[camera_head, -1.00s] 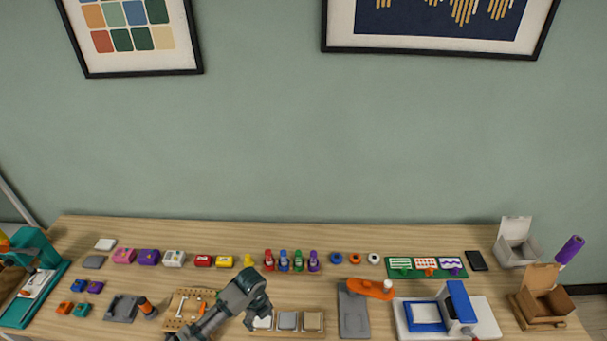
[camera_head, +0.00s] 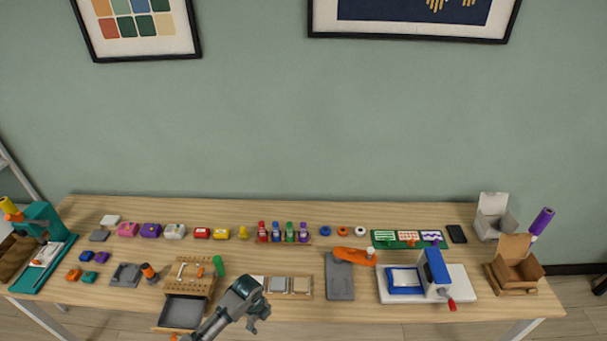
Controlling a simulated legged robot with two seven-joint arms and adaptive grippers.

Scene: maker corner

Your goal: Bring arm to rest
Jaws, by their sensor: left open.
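My left gripper (camera_head: 262,305) is at the end of my grey and dark arm, which comes in from the bottom edge. It is open, with nothing seen between its fingers. It is over the front part of the wooden table (camera_head: 420,312), just below the tray of square pads (camera_head: 291,286), and covers the tray's left end. My right gripper is not in view.
A pegboard stand (camera_head: 188,279) with an open grey drawer (camera_head: 183,312) is left of my arm, a green tool (camera_head: 219,265) beside it. Bottles (camera_head: 283,233) stand behind.

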